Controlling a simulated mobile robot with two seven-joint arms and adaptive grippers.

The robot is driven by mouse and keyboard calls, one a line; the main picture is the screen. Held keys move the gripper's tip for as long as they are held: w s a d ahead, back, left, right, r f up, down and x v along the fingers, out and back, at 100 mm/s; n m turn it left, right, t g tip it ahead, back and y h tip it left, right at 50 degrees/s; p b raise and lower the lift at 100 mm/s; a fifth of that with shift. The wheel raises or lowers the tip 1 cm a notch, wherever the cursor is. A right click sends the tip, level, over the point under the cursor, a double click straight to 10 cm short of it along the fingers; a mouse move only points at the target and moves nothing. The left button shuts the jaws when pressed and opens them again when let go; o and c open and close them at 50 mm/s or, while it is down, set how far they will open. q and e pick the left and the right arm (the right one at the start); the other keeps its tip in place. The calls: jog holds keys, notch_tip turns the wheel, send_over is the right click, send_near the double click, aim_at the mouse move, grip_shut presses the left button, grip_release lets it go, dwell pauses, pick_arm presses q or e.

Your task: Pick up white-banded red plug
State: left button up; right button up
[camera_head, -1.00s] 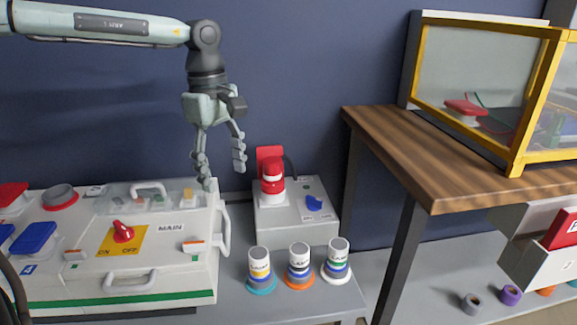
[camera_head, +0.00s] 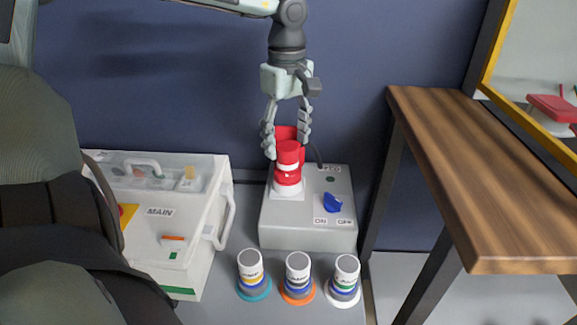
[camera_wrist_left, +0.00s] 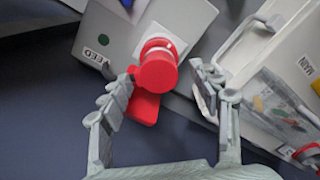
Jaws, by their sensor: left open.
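The white-banded red plug (camera_head: 288,157) stands upright in a white socket on top of a grey socket box (camera_head: 308,236). A red flap (camera_head: 284,132) stands behind it. My left gripper (camera_head: 287,150) points down with its open fingers on either side of the plug's upper part. In the left wrist view, the plug's round red top (camera_wrist_left: 157,72) lies between the open fingertips (camera_wrist_left: 166,78), with a visible gap on the right side. Whether the left finger touches it is unclear. My right gripper is not in view.
The grey box carries a blue switch (camera_head: 332,202) marked ON and OFF. A white MAIN box (camera_head: 190,258) stands to its left. Several banded plugs, one with a teal base (camera_head: 254,274), stand in front. A wooden table (camera_head: 470,170) is to the right.

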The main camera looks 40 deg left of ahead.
pick_arm(q)
notch_tip(320, 180, down, 2)
jog(key=shift+f, duration=0.25)
jog(key=shift+w, duration=0.1)
jog(key=c, duration=1.3)
notch_tip(320, 180, up, 10)
jog(key=shift+r+p, duration=0.1)
jog(key=shift+p, duration=0.25)
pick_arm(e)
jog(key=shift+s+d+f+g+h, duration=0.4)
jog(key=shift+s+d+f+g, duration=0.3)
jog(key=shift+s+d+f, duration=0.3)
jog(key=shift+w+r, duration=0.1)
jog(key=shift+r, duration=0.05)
